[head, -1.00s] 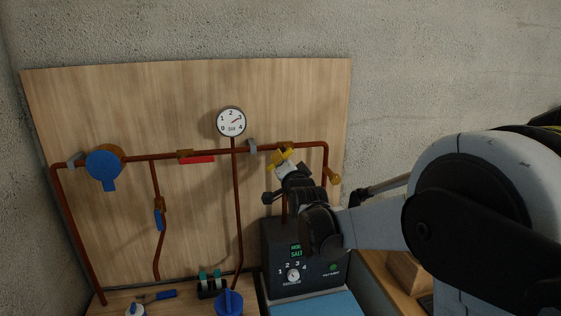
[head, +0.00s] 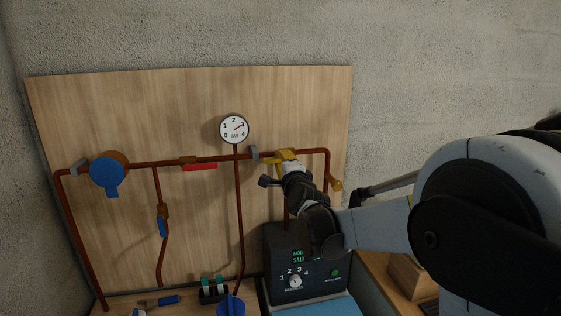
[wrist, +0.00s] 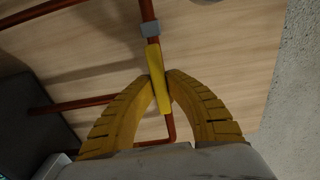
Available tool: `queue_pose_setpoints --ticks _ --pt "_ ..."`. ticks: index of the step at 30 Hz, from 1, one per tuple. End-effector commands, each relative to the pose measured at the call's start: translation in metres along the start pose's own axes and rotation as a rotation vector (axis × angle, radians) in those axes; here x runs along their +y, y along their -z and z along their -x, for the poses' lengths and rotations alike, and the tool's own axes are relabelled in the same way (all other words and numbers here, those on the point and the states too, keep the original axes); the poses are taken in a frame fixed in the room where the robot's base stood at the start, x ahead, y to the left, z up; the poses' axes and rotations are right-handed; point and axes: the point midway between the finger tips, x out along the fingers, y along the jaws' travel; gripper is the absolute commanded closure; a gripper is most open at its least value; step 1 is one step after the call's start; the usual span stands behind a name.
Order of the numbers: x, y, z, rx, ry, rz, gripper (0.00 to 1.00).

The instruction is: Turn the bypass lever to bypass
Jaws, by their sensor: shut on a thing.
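The yellow bypass lever (wrist: 158,80) lies nearly along the copper pipe (wrist: 147,12) in the wrist view. My gripper (wrist: 160,79) has its two yellow fingers around the lever, one tip on each side, shut on it. In the head view my gripper (head: 286,159) is at the upper pipe, right of the grey clamp. There the lever is hard to tell from my yellow fingers, and my wrist hides part of the pipe below.
A red-handled valve (head: 199,167), a blue valve (head: 107,171) and a pressure gauge (head: 234,128) are on the wooden panel (head: 200,100) to the left. The dark softener unit (head: 300,262) stands below my gripper. Another brass fitting (head: 336,185) is close on the right.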

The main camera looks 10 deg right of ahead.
Motion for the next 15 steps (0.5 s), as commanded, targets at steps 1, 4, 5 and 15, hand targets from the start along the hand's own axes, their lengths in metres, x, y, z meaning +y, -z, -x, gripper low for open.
queue_pose_setpoints --ticks 1,4,5,15 --pt "-0.0011 0.0006 -0.0003 0.001 0.002 -0.007 1.00" --pt "-0.0013 0.0006 -0.0003 0.001 0.002 -0.014 1.00" --pt "-0.0013 0.0006 -0.0003 0.001 0.002 -0.015 1.00" --pt "-0.0014 0.0005 -0.0003 0.001 0.002 -0.015 0.80"
